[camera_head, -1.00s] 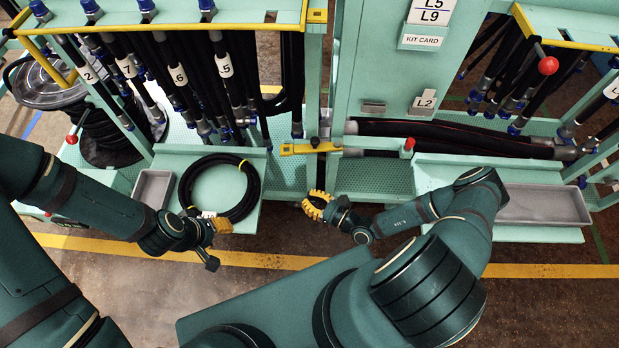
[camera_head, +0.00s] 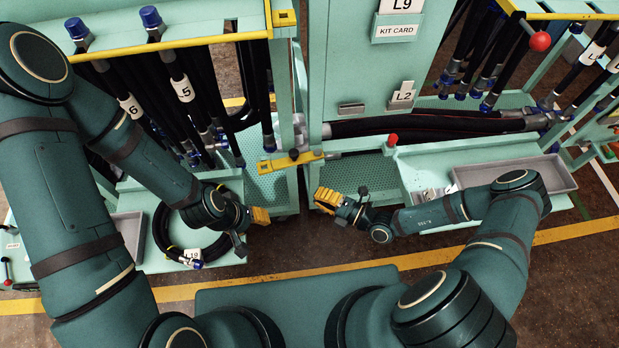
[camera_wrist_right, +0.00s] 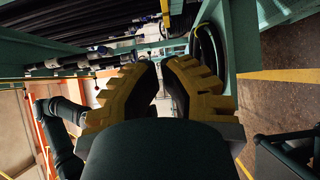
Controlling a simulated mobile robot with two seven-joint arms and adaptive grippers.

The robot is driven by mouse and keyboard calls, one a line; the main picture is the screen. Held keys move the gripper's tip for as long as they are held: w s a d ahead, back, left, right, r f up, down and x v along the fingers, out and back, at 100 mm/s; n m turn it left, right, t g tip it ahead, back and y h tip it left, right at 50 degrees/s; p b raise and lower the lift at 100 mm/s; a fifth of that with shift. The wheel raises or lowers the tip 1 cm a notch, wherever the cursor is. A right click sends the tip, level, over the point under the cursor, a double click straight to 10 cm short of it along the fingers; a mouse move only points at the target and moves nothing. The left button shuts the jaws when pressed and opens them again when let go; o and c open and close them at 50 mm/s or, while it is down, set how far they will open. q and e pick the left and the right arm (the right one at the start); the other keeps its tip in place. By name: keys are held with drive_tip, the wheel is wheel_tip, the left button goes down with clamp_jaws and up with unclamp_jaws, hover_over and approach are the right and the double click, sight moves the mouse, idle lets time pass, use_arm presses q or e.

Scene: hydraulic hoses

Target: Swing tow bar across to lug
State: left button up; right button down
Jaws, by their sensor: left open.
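A yellow bar (camera_head: 272,165), seemingly the tow bar, lies across the gap between the two teal carts in the head view. A dark knob (camera_head: 294,154) sits on it. I cannot make out which part is the lug, or whether the bar is seated. My left gripper (camera_head: 260,216) is open and empty, below the bar at the left cart's front corner. My right gripper (camera_head: 322,198) is below the bar's right end, by the right cart's front corner, apart from the bar. Its yellow fingers also show in the right wrist view (camera_wrist_right: 161,75), close together with a narrow dark gap and no visible object.
A coiled black hose (camera_head: 160,232) lies on the left cart's shelf, partly behind my left arm. A grey tray (camera_head: 515,172) and a red knob (camera_head: 392,140) are on the right cart. Hoses hang on both racks. Floor in front is clear.

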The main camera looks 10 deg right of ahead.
drive_tip(key=w+d+b+x, duration=0.1)
drive_tip(key=w+x, duration=0.1)
drive_tip(key=x, duration=1)
drive_tip(key=shift+w+d, duration=0.2)
drive_tip(key=shift+w+a, duration=0.25)
drive_tip(key=shift+w, duration=0.25)
